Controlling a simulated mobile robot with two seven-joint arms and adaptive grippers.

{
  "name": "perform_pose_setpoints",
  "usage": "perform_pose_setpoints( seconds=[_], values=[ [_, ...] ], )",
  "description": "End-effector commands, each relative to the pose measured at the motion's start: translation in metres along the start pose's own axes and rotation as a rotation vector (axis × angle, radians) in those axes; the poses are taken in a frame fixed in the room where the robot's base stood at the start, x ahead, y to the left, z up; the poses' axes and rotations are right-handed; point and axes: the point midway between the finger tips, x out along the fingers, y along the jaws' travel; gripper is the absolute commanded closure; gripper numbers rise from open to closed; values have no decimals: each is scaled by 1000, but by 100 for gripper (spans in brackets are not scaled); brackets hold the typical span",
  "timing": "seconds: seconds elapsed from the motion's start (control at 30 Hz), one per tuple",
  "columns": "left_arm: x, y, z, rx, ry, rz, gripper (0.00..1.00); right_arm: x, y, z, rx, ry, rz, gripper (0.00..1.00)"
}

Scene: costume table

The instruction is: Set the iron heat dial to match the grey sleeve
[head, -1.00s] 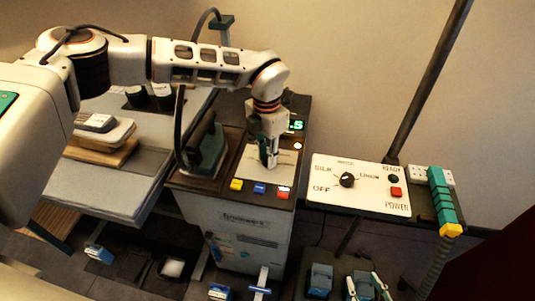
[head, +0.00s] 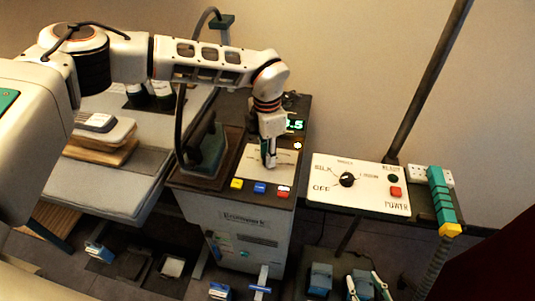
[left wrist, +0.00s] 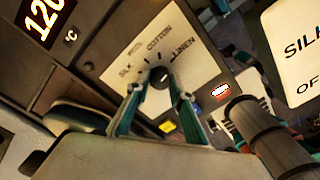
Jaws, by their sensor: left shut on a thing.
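The heat dial (left wrist: 160,78) is a dark round knob on a pale plate marked silk, cotton and linen. In the left wrist view the teal fingers of my left gripper (left wrist: 158,92) are closed on either side of it. In the head view my left gripper (head: 269,163) points down onto the plate and hides the knob. I cannot clearly read which mark the knob's pointer faces. A display (left wrist: 44,18) beside the plate reads 120 °C. I cannot single out the grey sleeve for certain.
A white panel (head: 330,198) with another black knob (head: 347,180) and a red button (head: 395,191) stands to the right. An iron (head: 207,148) stands left of the dial. A teal-wrapped pole (head: 441,195) is far right.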

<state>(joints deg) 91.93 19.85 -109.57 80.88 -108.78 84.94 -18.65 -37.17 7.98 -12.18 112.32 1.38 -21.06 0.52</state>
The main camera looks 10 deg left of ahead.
Motion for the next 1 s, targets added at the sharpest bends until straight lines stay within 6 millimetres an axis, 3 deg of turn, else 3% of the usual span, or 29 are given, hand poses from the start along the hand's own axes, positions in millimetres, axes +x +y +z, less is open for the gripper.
perform_pose_setpoints(
  seconds=[0.03, 0.1, 0.43, 0.57, 1.0],
  values=[
    [0, 0, 0, 1, 0, 1, 76, 0, 0, 0, 0, 0, 0, 60],
    [0, 0, 0, 0, 0, 1, 62, 0, 0, 0, 0, 1, 0, 60],
    [-1, 0, 0, 0, 0, 1, 62, 0, 2, -1, -4, 2, 2, 60],
    [-10, 1, 0, -1, -1, 2, 62, 0, 1, -1, -3, 1, 1, 60],
    [-92, 1, 1, 0, -2, 3, 62, 0, 0, -1, -1, 1, 0, 60]
  ],
)
